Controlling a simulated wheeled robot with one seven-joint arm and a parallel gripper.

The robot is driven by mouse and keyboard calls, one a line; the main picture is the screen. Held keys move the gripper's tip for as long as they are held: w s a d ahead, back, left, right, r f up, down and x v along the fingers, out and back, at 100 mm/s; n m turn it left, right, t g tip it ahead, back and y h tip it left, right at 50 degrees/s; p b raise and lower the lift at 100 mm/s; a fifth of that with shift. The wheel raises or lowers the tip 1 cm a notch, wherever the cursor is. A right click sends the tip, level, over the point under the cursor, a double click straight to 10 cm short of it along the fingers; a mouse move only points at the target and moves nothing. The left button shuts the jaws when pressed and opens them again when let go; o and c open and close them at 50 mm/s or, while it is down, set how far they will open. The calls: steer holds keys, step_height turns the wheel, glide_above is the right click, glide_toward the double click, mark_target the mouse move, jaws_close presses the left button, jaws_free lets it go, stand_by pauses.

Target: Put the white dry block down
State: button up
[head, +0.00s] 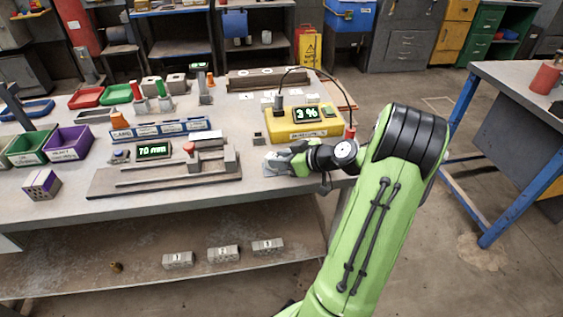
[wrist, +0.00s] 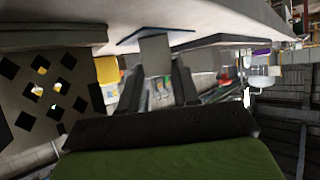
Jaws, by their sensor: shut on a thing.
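My gripper (head: 286,157) is at the bench's front edge, left of the elbow of my green arm. It is shut on a pale block (head: 272,166), which I take to be the white dry block. In the head view the block is low at the bench top, partly hidden by the fingers; I cannot tell whether it touches the surface. In the wrist view a grey-white face (wrist: 155,54) shows between the dark fingers (wrist: 158,88). The bench (head: 262,190) carries a yellow meter (head: 302,124) reading "3 %", just behind my gripper.
A slide fixture (head: 165,178) with a "70 mm" display (head: 153,150) lies left of my gripper. Green (head: 32,147) and purple (head: 68,144) bins and a holed block (head: 41,184) stand farther left. Several numbered blocks (head: 223,253) sit on the lower shelf. A blue-legged table (head: 520,100) stands right.

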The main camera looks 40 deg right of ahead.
steer(key=o, duration=0.7)
steer(key=shift+o, duration=0.2)
steer(key=p+v, duration=0.3)
steer(key=v, duration=0.9)
steer(key=w+a+r+n+g, duration=0.1)
steer(key=w+a+r+g, duration=0.15)
steer(key=a, duration=0.75)
steer(key=w+a+r+g, duration=0.15)
steer(key=a+g, duration=0.25)
steer(key=a, duration=0.6)
steer(key=s+a+r+m+h, duration=0.2)
steer(key=s+a+m, duration=0.1)
steer(key=s+a, duration=0.7)
steer(key=s, duration=0.2)
steer(key=shift+s+r, duration=0.25)
steer(key=shift+s, duration=0.15)
